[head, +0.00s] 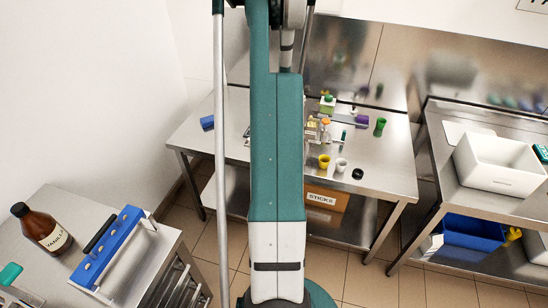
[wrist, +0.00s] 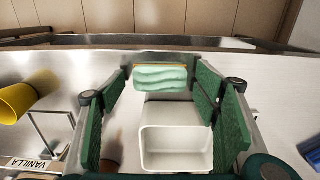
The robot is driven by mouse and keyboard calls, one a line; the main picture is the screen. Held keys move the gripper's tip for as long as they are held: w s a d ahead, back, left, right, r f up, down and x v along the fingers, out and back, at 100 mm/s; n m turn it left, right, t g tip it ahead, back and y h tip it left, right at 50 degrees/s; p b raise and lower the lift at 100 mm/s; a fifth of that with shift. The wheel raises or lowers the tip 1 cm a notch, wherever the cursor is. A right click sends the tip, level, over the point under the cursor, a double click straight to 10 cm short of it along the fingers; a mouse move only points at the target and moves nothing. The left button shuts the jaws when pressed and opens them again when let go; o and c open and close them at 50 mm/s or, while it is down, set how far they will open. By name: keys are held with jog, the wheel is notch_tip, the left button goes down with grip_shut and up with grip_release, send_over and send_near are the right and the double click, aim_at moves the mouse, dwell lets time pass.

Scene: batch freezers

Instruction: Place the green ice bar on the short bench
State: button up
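The green ice bar (wrist: 160,78) is pale green and ridged, with a light brown strip along its far edge. In the wrist view it lies between the tips of my gripper (wrist: 161,70). The two dark green finger pads stand on either side of it, and a thin gap seems to show at each end. I cannot tell what the bar rests on. A white open container (wrist: 176,136) is below it in the picture. In the head view my arm hides my gripper and the bar. I cannot tell which bench is the short one.
In the head view, the middle bench (head: 285,170) carries a yellow cup (head: 324,161), a white cup (head: 341,165), a green cup (head: 380,126) and small items. A white bin (head: 498,165) stands right.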

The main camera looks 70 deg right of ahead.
jog(key=shift+r, duration=0.25)
notch_tip(320, 180, up, 12)
jog(key=shift+p, duration=0.45)
dwell(0.4)
jog(key=shift+f, duration=0.1)
dwell(0.5)
